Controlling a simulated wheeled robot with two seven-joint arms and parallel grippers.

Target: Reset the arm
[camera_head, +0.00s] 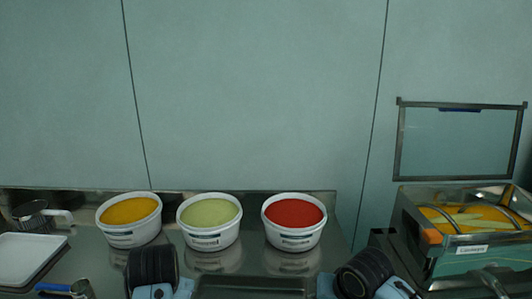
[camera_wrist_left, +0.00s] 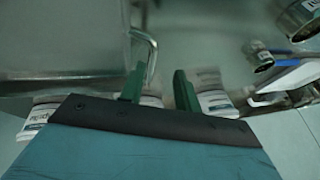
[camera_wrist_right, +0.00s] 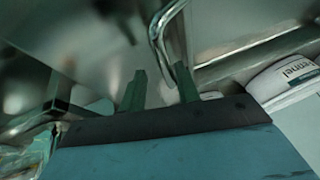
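In the left wrist view my left gripper (camera_wrist_left: 160,90) has its two green fingers apart and nothing between them. A bent metal handle (camera_wrist_left: 150,48) is close to its left finger; I cannot tell if they touch. In the right wrist view my right gripper (camera_wrist_right: 161,90) also has its fingers apart. A curved metal handle (camera_wrist_right: 157,35) runs down behind the gap between the fingers, and contact is unclear. In the head view only black and blue parts of my two arms show at the bottom edge; both grippers are hidden there.
White tubs of yellow (camera_head: 130,235), pale green (camera_head: 208,240) and red (camera_head: 292,240) contents stand on the metal counter. A dark tray (camera_head: 250,284) lies at the front. A white tray (camera_head: 25,258) is at left; a machine with a raised clear lid (camera_head: 458,143) is at right.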

